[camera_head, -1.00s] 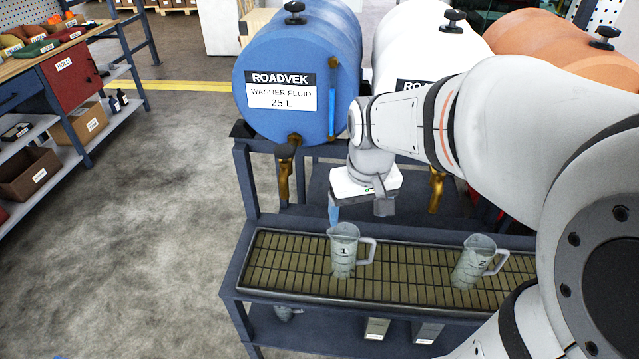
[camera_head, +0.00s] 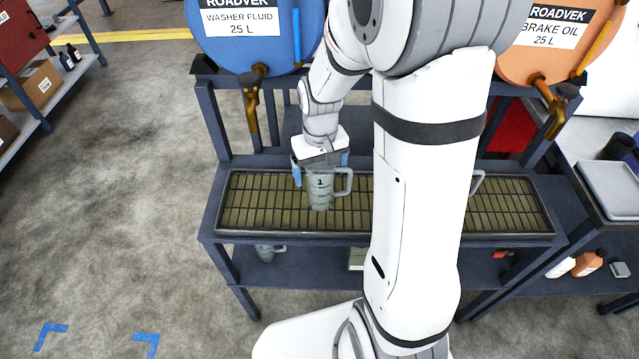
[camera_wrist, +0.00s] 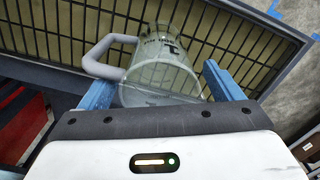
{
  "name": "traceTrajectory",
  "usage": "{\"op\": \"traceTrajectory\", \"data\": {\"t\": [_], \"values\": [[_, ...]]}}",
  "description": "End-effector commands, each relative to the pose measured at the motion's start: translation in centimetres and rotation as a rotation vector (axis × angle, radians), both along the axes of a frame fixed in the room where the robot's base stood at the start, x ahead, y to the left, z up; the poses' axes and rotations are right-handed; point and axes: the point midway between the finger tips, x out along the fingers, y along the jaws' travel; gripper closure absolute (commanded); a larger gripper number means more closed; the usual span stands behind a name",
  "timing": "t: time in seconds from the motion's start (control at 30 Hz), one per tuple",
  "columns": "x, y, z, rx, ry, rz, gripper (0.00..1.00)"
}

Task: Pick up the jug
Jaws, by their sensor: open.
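The jug (camera_head: 320,190) is clear, marked 1, and stands upright on the drip-tray grating (camera_head: 265,205), its handle to the right in the head view. My gripper (camera_head: 321,178) is at the jug from behind, its blue fingers open. In the wrist view the jug (camera_wrist: 160,75) lies between the two fingers of my gripper (camera_wrist: 160,85), with a gap visible at the right finger. The handle is by the left finger. A second jug (camera_head: 477,182) is mostly hidden behind my arm; only its handle side shows.
The blue washer fluid drum (camera_head: 250,35) with its brass tap (camera_head: 252,100) hangs above the tray's left. The orange brake oil drum (camera_head: 550,45) is at the right. A lower shelf holds another jug (camera_head: 268,252). The floor at left is clear.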

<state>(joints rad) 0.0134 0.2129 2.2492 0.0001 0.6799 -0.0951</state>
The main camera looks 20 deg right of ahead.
Motion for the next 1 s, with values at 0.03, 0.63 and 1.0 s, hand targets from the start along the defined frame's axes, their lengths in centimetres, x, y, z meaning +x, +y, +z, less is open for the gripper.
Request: {"op": "traceTrajectory", "data": {"t": [0.03, 0.63, 1.0], "values": [[-0.06, -0.01, -0.41, 0.0, 0.003, 0.0, 0.14], [0.0, -0.08, -0.59, 0.0, 0.0, -0.001, 0.42], [0.0, -0.1, -0.59, 0.0, 0.0, -0.002, 0.72]]}}
